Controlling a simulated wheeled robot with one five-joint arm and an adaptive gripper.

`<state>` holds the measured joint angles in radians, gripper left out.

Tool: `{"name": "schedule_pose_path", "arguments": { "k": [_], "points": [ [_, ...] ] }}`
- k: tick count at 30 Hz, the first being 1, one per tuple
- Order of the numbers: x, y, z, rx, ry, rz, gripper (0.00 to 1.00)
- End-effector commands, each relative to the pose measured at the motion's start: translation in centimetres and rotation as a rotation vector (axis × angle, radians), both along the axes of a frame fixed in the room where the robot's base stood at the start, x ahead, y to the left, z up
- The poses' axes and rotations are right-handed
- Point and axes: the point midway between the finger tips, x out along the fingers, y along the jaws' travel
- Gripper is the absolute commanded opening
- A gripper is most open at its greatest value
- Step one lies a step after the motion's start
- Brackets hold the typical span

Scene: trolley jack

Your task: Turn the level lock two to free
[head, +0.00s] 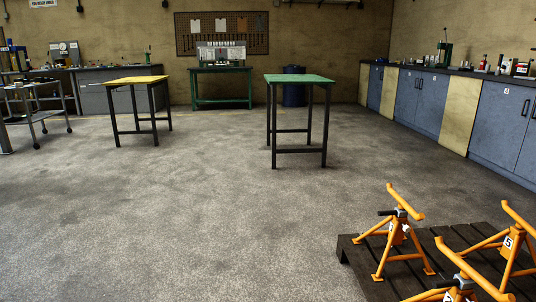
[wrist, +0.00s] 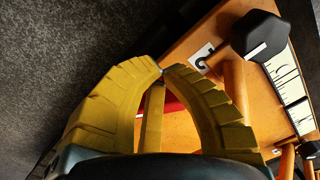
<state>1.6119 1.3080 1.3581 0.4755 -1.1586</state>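In the wrist view, a black faceted knob (wrist: 258,36) with a white line across it is mounted on an orange body (wrist: 205,28). A small white label (wrist: 202,56) beside it carries a sideways mark, perhaps a 2. A white plate (wrist: 288,90) with black markings lies next to the knob, too oblique to read surely. My gripper (wrist: 163,71) has yellow ribbed fingers with their tips nearly together. It is left of the knob, apart from it, and nothing shows gripped at the tips. A red part (wrist: 174,103) shows between the fingers. I cannot pick out the knob or my gripper in the head view.
Orange stands (head: 403,235) with numbered labels are on a dark slatted pallet (head: 366,262) at lower right. A green-topped table (head: 299,78) and a yellow-topped table (head: 137,80) stand farther back. Blue cabinets (head: 421,96) line the right wall. The middle floor is clear.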

Motion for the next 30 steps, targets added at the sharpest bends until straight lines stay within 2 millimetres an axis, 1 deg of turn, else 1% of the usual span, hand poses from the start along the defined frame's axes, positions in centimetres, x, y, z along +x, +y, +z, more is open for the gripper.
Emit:
{"name": "schedule_pose_path", "arguments": {
  "k": [30],
  "points": [
    [0.52, -0.44, -0.01, 0.000, 0.000, 0.001, 0.00]
  ]
}}
